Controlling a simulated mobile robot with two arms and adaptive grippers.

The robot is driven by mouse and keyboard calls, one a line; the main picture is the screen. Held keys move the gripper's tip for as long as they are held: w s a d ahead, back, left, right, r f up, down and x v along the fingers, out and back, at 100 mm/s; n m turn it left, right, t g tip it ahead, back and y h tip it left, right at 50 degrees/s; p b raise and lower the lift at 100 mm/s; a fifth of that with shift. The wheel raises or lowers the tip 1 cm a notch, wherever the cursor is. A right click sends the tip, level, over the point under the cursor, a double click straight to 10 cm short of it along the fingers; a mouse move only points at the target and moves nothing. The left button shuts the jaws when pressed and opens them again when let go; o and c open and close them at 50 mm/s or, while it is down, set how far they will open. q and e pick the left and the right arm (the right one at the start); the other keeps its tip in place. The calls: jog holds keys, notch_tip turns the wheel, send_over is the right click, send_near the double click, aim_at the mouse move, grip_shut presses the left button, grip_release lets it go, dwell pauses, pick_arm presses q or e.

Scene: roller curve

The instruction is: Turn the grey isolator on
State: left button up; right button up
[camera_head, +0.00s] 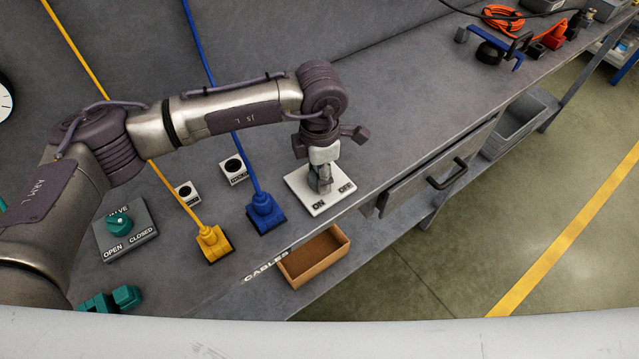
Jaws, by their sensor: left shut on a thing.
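The grey isolator (325,186) stands on a white square plate (303,200) on the bench, with ON and OFF printed along the plate's front edge. My left arm reaches in from the left, and my left gripper (323,172) points down over the plate, shut on the isolator's grey handle. The gripper covers much of the handle, so I cannot tell exactly which label it points to. My right gripper is not in view.
Left of the plate are a blue plug (265,213) and a yellow plug (213,243) with cables, and a teal valve knob (119,224). An orange-brown tray (314,257) marked CABLES sits in front. A drawer handle (447,174) juts out to the right.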

pick_arm(q)
jog(key=m+b, duration=0.6)
jog(key=b, duration=0.2)
jog(key=shift+f, duration=0.2)
jog(key=shift+r+m+b, duration=0.2)
jog(key=shift+m+b, duration=0.9)
jog(key=shift+b, duration=0.35)
jog(key=o, duration=1.1)
jog(key=shift+o, duration=0.2)
notch_tip(320, 180, up, 12)
